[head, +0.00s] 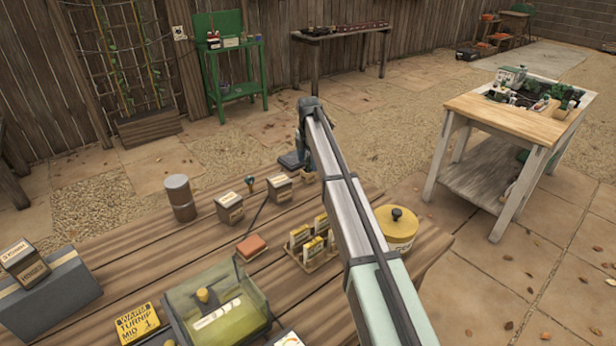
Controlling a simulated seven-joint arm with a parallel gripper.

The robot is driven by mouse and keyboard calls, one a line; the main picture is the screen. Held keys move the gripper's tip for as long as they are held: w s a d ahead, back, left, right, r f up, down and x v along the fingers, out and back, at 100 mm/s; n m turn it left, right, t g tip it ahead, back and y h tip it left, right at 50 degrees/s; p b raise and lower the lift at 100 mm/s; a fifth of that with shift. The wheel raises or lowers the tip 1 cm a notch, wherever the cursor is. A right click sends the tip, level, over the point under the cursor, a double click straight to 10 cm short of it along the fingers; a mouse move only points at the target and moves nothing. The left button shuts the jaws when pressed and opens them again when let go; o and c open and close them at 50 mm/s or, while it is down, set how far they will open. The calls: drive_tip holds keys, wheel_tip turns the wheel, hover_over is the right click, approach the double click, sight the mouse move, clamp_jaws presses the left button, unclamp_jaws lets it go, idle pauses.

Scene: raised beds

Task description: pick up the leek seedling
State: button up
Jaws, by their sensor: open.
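I cannot make out a leek seedling in the head view; my arm hides part of the table and the far ground. My arm reaches from the bottom right up over the wooden table (190,255), then bends down at its far end. My gripper (297,168) is small and dark there, low by the table's far edge, just beyond a small labelled box (279,188). It is open, and I see nothing held in it. Its fingertips are too small to tell clearly.
A clear-green cover (240,308), yellow sign (137,323) and grey case (55,300) fill the front left.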

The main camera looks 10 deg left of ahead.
sight(308, 170)
drive_tip(key=shift+s+a+f, duration=0.1)
drive_tip(key=shift+f, duration=2.45)
drive_tip(key=shift+c, duration=0.4)
drive_tip(key=c, duration=1)
drive_tip(key=shift+r, duration=0.1)
